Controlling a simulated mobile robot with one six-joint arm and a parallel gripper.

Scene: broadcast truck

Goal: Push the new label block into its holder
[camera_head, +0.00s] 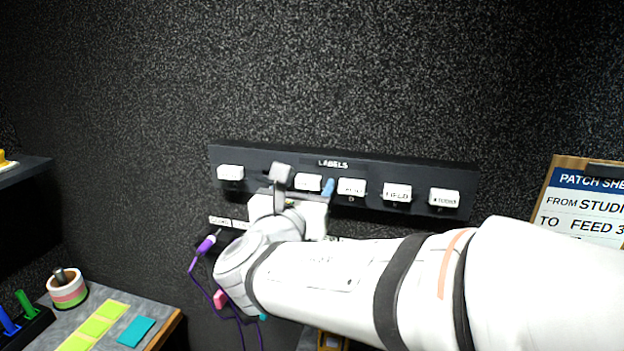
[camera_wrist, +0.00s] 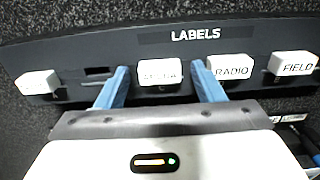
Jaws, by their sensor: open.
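A dark label rail (camera_head: 285,156) on the wall carries a row of white label blocks. One white block (camera_wrist: 160,73), its print blurred, sits on the rail between my blue fingers; it also shows in the head view (camera_head: 308,182). My gripper (camera_wrist: 159,70) is open, one finger on each side of that block, with gaps visible; whether it touches cannot be told. Left of it is an empty dark slot (camera_wrist: 97,72). A block (camera_wrist: 37,82) sits left of the slot; the RADIO block (camera_wrist: 230,68) and FIELD block (camera_wrist: 292,64) sit to the right. Which block is the new one is unclear.
Purple cables (camera_head: 192,266) hang below the rail at the left. A patch sheet clipboard (camera_head: 585,205) is at the right. A desk with yellow-green notes (camera_head: 95,327) and a striped cup (camera_head: 68,290) is lower left. The wall above the rail is clear.

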